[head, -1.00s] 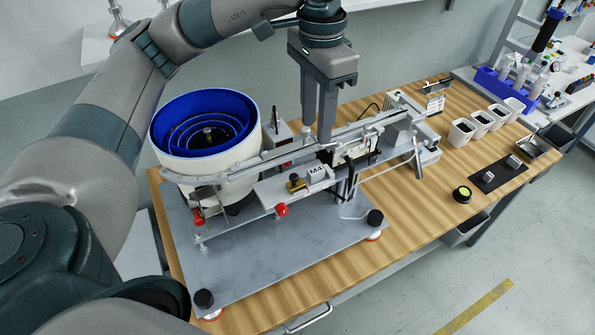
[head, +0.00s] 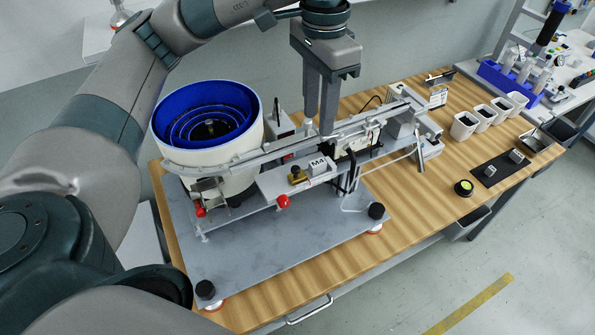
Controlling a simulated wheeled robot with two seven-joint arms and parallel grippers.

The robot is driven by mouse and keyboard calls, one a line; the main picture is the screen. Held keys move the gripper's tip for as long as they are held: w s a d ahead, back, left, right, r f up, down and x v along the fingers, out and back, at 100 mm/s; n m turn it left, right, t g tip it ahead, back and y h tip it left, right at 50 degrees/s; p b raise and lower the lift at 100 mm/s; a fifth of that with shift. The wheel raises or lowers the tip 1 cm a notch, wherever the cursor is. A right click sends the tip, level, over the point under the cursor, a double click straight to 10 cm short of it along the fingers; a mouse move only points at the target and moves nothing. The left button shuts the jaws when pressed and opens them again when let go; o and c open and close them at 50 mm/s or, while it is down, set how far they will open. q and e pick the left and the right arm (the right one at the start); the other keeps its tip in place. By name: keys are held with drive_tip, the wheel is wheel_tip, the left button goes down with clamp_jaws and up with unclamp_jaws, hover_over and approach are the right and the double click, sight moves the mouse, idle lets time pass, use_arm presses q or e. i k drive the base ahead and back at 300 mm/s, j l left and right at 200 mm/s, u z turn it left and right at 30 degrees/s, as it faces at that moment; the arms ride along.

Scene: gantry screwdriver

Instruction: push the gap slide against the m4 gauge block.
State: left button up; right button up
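The M4 gauge block (head: 318,164), a small grey block marked "M4", sits on a light grey plate (head: 268,188) at the front of the feeder rail. A brass knob (head: 297,175) stands just left of it and a red ball knob (head: 283,201) is at the plate's front edge. I cannot tell which part is the gap slide or whether it touches the block. My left gripper (head: 320,128) points down over the rail, just behind the block. My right gripper is not in view.
The blue-lined bowl feeder (head: 207,120) stands left of the rail (head: 275,152). The metal base plate (head: 250,255) has black knobs at its corners. White bins (head: 465,125), a black mat (head: 492,172) and a yellow-topped disc (head: 463,188) are on the table's right.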

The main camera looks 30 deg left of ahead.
sight(298, 176)
drive_tip(key=l+u, duration=0.2)
drive_tip(key=u, duration=0.25)
drive_tip(key=k+l+u, duration=0.1)
drive_tip(key=u, duration=0.35)
drive_tip(key=k+l+u, duration=0.1)
drive_tip(key=u, duration=0.4)
drive_tip(key=l, duration=0.1)
